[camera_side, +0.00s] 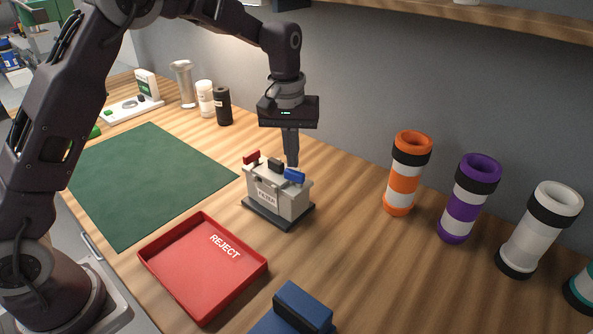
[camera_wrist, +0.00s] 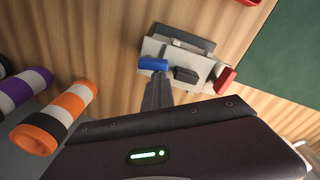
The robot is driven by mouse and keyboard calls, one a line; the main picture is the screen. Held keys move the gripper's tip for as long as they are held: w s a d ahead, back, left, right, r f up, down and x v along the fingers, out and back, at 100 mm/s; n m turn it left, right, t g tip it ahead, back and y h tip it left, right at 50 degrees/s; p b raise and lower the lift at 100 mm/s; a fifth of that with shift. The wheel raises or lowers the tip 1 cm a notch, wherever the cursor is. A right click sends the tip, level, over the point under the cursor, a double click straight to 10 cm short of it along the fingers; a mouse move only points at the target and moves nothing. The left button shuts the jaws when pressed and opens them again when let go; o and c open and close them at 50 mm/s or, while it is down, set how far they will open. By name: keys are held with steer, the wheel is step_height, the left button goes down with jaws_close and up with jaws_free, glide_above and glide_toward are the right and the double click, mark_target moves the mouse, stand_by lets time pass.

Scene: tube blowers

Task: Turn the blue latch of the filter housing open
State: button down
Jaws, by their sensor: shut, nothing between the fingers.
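The filter housing (camera_side: 278,196) is a pale grey box on a dark base, standing on the wooden bench. It also shows in the wrist view (camera_wrist: 207,68). On its top are a red latch (camera_side: 251,157), a black part (camera_side: 275,164) and the blue latch (camera_side: 294,175). In the wrist view the blue latch (camera_wrist: 152,63) lies at the left of the housing top, with the black part (camera_wrist: 186,75) and the red latch (camera_wrist: 226,79) to its right. My gripper (camera_side: 293,164) points down, shut and empty, with its tips right at the blue latch. Whether they touch it I cannot tell.
A red REJECT tray (camera_side: 154,260) lies in front of the housing, with a dark blue block (camera_side: 303,307) to its right. A green mat (camera_side: 145,180) is at the left. Striped orange (camera_side: 401,190), purple (camera_side: 461,212) and white (camera_side: 533,240) tubes stand at the right.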

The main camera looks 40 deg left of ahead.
steer(key=shift+s+a+f+g, duration=0.15)
steer(key=shift+s+f+g, duration=0.1)
steer(key=shift+s+f, duration=0.35)
steer(key=shift+s+a+f+g, duration=0.15)
steer(key=shift+s+f+g, duration=0.1)
steer(key=shift+s+f, duration=0.3)
steer(key=shift+s+d, duration=0.1)
steer(key=shift+s, duration=0.15)
steer(key=shift+s+d, duration=0.65)
steer(key=shift+d, duration=0.2)
steer(key=shift+s+d+r, duration=0.1)
steer(key=shift+s+d, duration=0.15)
steer(key=shift+d, duration=0.4)
step_height(320, 180, up, 7)
glide_above(283, 184)
steer(key=d, duration=0.2)
steer(key=shift+s+r, duration=0.1)
steer(key=shift+s, duration=0.15)
